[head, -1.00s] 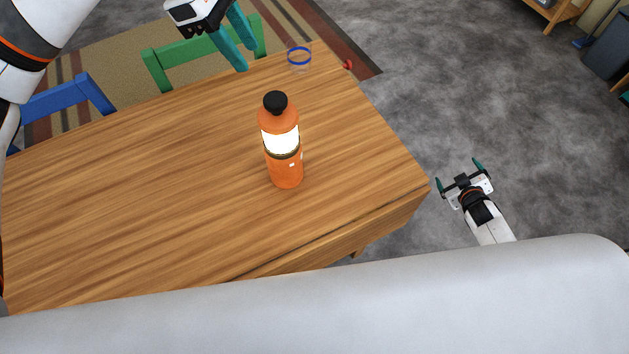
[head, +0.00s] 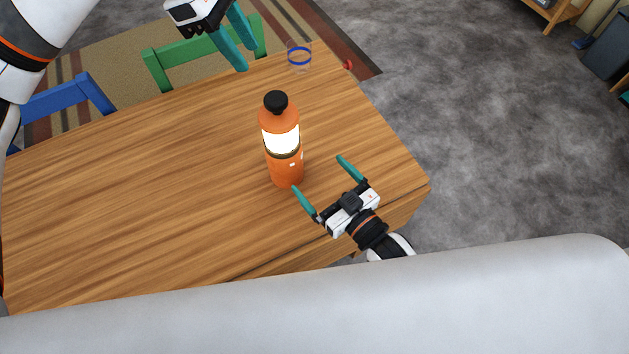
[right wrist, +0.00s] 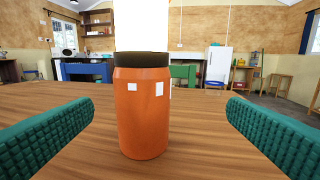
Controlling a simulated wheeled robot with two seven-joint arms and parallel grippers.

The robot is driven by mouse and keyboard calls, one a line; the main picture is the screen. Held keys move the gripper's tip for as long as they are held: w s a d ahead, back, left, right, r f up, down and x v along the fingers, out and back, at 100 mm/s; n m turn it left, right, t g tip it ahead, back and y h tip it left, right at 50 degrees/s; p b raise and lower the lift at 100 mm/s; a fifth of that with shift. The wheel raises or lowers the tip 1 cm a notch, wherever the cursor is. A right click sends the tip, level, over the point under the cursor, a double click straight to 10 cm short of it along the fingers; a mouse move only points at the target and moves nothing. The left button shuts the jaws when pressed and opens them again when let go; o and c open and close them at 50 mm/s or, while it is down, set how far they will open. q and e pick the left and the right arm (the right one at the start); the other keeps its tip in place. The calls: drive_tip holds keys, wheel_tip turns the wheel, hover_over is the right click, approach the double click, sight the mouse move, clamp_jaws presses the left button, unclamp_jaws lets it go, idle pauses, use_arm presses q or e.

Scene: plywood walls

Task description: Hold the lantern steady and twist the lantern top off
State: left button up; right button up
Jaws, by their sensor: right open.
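An orange lantern (head: 285,171) stands upright on the wooden table (head: 130,210), with a glowing white band and a black top (head: 275,102). My right gripper (head: 320,180) is open and empty, low on the near right side of the lantern, its fingers pointing toward it. In the right wrist view the lantern's orange base (right wrist: 141,110) stands ahead between the two spread teal fingers, apart from both; its top is out of that view. My left gripper (head: 240,45) is beyond the table's far edge, away from the lantern; its two teal fingers are apart with nothing seen between them.
A clear cup with a blue band (head: 299,56) stands near the table's far right corner, with a small red thing (head: 347,65) beside it. A green chair (head: 165,62) and a blue chair (head: 65,98) stand along the far side. The table left of the lantern is clear.

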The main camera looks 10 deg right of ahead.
sight(279, 145)
drive_tip(key=a, duration=0.1)
drive_tip(key=a+r, duration=0.1)
drive_tip(key=shift+s+a+r, duration=0.1)
drive_tip(key=shift+s+a, duration=0.05)
drive_tip(key=shift+a, duration=0.15)
drive_tip(key=x, duration=1.1)
drive_tip(key=shift+a, duration=0.1)
drive_tip(key=shift+c, duration=0.3)
